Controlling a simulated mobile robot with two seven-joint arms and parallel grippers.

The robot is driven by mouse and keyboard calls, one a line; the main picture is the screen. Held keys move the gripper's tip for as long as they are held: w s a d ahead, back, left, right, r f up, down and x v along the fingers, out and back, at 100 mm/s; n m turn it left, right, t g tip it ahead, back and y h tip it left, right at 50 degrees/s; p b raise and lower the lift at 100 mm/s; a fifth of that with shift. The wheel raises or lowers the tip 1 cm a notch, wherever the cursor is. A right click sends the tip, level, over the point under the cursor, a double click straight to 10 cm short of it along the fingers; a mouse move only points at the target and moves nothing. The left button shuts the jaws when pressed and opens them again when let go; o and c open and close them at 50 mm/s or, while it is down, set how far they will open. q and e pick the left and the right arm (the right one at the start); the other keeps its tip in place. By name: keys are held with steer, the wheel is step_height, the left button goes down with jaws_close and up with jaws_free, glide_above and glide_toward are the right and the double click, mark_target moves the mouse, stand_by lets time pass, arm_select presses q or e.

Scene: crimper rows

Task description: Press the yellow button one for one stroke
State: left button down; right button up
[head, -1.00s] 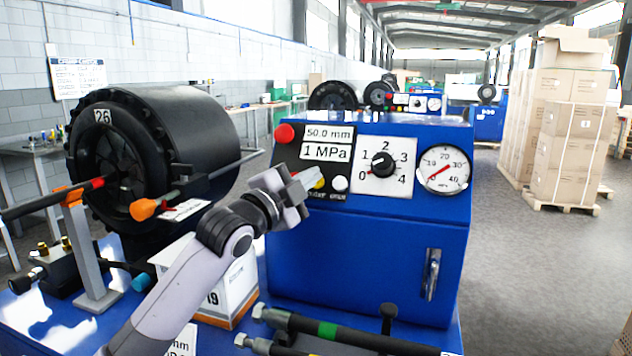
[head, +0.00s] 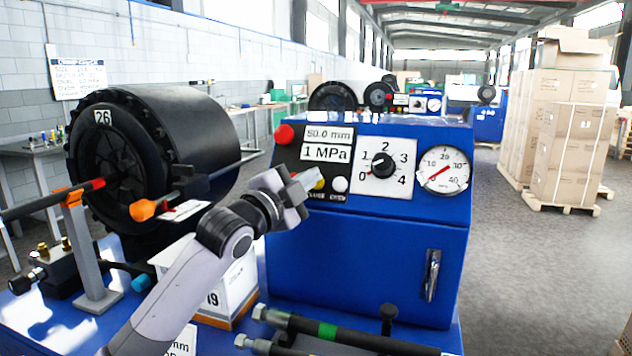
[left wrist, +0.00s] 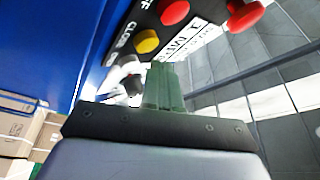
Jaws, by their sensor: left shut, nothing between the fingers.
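The blue crimper control box (head: 370,245) carries a black panel with a red button (head: 284,134), a display reading 50.0 mm and 1 MPa, and a white button (head: 340,185). The yellow button (head: 320,184) is partly hidden behind my left gripper (head: 308,184), whose shut, empty fingers point at the panel. In the left wrist view the yellow button (left wrist: 146,41) is just above and left of the fingertips (left wrist: 165,70). A small gap shows there in the picture; contact cannot be told. My right gripper is out of view.
A selector knob (head: 383,164) and a pressure gauge (head: 444,170) sit right of the panel. The black crimping head (head: 150,140) stands at left. Hoses (head: 350,335) lie in front of the box. Stacked cartons (head: 570,130) stand at right beside open floor.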

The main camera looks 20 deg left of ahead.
arm_select(q)
steer(key=shift+w+f, duration=0.1)
steer(key=shift+w, duration=0.05)
stand_by(0.8)
steer(key=shift+w+f, duration=0.15)
steer(key=shift+w, duration=0.05)
steer(key=shift+w+f, duration=0.25)
steer(key=shift+w, duration=0.15)
stand_by(0.7)
steer(key=shift+s+r+p, duration=0.1)
steer(key=shift+s+p, duration=0.05)
steer(key=shift+p, duration=0.25)
steer(key=shift+s+r+p, duration=0.35)
steer(key=shift+s+p, duration=0.1)
steer(key=shift+s, duration=0.15)
